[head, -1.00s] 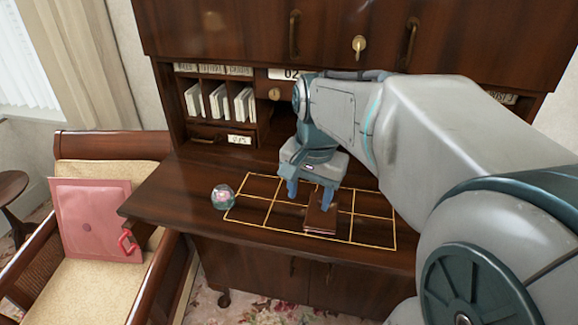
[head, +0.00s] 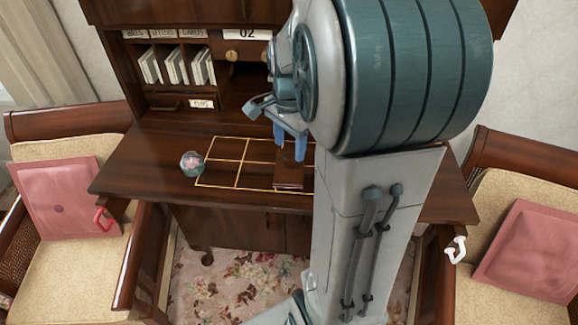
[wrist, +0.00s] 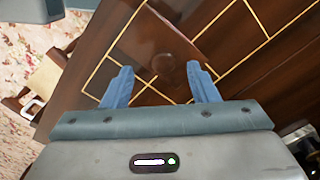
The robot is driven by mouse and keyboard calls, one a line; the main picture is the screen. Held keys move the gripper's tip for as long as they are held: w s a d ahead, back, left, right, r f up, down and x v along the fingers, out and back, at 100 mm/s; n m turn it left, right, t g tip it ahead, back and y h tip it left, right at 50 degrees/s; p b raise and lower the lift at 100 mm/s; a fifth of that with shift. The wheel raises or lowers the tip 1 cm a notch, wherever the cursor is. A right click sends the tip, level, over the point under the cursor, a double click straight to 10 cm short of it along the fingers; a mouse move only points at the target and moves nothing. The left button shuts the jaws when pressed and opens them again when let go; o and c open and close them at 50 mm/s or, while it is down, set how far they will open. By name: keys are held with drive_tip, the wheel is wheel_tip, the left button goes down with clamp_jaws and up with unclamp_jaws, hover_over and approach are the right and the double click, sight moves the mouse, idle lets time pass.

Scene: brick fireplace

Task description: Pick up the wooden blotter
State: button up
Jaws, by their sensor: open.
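The wooden blotter (head: 291,176) is a small dark brown block on the yellow-lined grid of the desk top. My arm covers the grid's right part in the head view. My gripper (head: 289,150) points down just above the blotter, with its blue fingers apart and nothing held. In the wrist view, the blotter (wrist: 150,46) shows as a brown slab with a round knob, below and ahead of my open gripper (wrist: 162,78). The knob lies between the two fingertips in the picture. I cannot tell whether a finger touches it.
A glass paperweight (head: 192,163) stands at the grid's left edge. Pigeonholes with envelopes (head: 200,68) rise behind the desk top (head: 150,150). Chairs with pink cushions stand at left (head: 60,195) and right (head: 530,250). A red handle (head: 102,219) and a white handle (head: 456,249) jut out beside the desk.

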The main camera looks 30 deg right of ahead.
sight(289, 155)
drive_tip(key=f, duration=0.2)
drive_tip(key=f+p, duration=0.1)
drive_tip(key=f, duration=0.2)
drive_tip(key=shift+w+d, duration=0.1)
drive_tip(key=shift+w, duration=0.1)
drive_tip(key=shift+r, duration=0.1)
drive_tip(key=c, duration=1.2)
drive_tip(key=shift+o, duration=0.2)
drive_tip(key=shift+r, duration=0.15)
drive_tip(key=shift+w+r, duration=0.1)
drive_tip(key=shift+r, duration=0.15)
drive_tip(key=r, duration=0.1)
drive_tip(key=r+b, duration=0.1)
drive_tip(key=r, duration=0.1)
drive_tip(key=shift+d+r, duration=0.3)
drive_tip(key=shift+d, duration=0.05)
drive_tip(key=s+d+r+b, duration=0.2)
drive_tip(key=s+d+r, duration=0.2)
drive_tip(key=d, duration=0.6)
wheel_tip(289, 155, up, 3)
drive_tip(key=shift+s+f, duration=0.2)
